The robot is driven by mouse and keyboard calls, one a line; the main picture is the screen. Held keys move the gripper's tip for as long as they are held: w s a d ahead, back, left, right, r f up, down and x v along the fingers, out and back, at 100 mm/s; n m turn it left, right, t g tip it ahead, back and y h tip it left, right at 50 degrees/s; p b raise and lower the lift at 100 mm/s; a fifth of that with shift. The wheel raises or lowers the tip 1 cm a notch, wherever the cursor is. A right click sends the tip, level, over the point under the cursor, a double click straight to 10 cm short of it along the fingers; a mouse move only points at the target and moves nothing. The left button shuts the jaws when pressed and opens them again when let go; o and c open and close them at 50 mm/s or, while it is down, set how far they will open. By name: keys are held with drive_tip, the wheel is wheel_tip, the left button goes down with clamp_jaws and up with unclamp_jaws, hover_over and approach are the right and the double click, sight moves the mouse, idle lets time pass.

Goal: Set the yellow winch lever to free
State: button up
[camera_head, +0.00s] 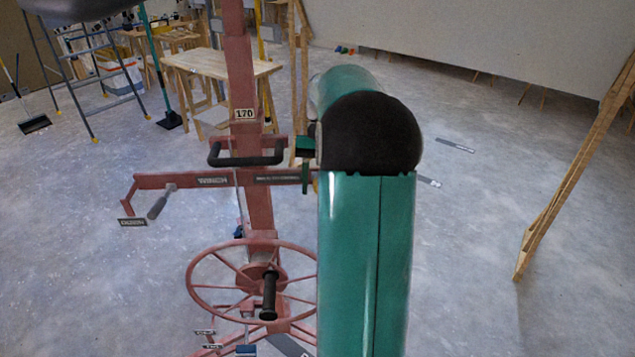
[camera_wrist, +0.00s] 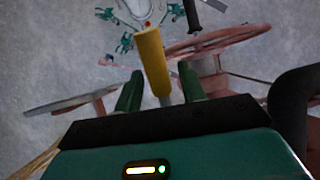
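The yellow winch lever (camera_wrist: 152,58) shows in the wrist view as a yellow grip standing between the fingers of my gripper (camera_wrist: 160,70). The two green fingers are apart, one on each side of the lever, and a narrow gap shows beside it. I cannot tell whether either finger touches it. In the head view my green arm covers most of the lever; only a small yellow bit (camera_head: 316,184) shows beside the arm, near the right end of the crossbar. The red panel lift (camera_head: 257,205) stands left of my arm.
The lift carries a spoked red wheel (camera_head: 203,265) with a black knob, a black handle (camera_head: 246,160) and a crank (camera_head: 160,201) at left with a sign below it. A wooden workbench (camera_head: 215,65) and stepladder (camera_head: 62,78) stand behind. A wooden post (camera_head: 570,185) leans at right. Floor between is clear.

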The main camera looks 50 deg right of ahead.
drive_tip(key=shift+r, duration=0.1)
drive_tip(key=v, duration=0.7)
